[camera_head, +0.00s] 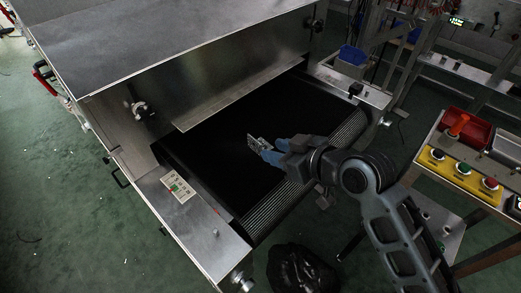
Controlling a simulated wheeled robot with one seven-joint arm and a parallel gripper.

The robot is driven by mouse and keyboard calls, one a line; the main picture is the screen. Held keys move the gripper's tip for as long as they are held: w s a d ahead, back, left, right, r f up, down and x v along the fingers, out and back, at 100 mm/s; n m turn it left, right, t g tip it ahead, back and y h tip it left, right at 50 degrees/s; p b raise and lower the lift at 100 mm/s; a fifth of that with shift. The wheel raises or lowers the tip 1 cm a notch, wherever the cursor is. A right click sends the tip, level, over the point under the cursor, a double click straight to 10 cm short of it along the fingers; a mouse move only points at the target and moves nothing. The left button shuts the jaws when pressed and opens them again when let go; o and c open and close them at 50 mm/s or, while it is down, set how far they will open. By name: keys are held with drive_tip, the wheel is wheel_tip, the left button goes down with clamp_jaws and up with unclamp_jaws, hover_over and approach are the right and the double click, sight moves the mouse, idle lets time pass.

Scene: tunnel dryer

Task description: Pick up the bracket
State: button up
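The bracket (256,143) is a small, pale metal piece over the black conveyor belt (225,155) at the mouth of the tunnel dryer. My gripper (266,152) has blue fingertips and reaches in from the right. Its fingertips are right at the bracket's lower right end and overlap it in the view. The gap between the fingers is too small to make out, so I cannot tell whether they are closed on the bracket. I also cannot tell whether the bracket rests on the belt or is raised.
The dryer's metal hood (165,40) overhangs the belt. A side rail with a small control panel (179,186) lies at left. A button console (466,171) and a red bin (466,128) stand at right. A black bag (300,270) is on the floor below. The belt around the bracket is clear.

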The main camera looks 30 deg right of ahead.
sight(255, 140)
drive_tip(key=shift+w+a+r, duration=0.35)
drive_tip(key=shift+w+a, duration=0.15)
drive_tip(key=shift+w, duration=0.2)
drive_tip(key=shift+w+a+y, duration=0.15)
drive_tip(key=shift+w+y, duration=0.1)
drive_tip(key=shift+y, duration=0.05)
drive_tip(key=x, duration=0.6)
drive_tip(key=shift+w+d+r, duration=0.15)
drive_tip(key=shift+d, duration=0.05)
drive_tip(key=shift+w+a+f, duration=0.1)
drive_tip(key=shift+w+f, duration=0.25)
drive_tip(key=shift+w, duration=0.2)
clamp_jaws()
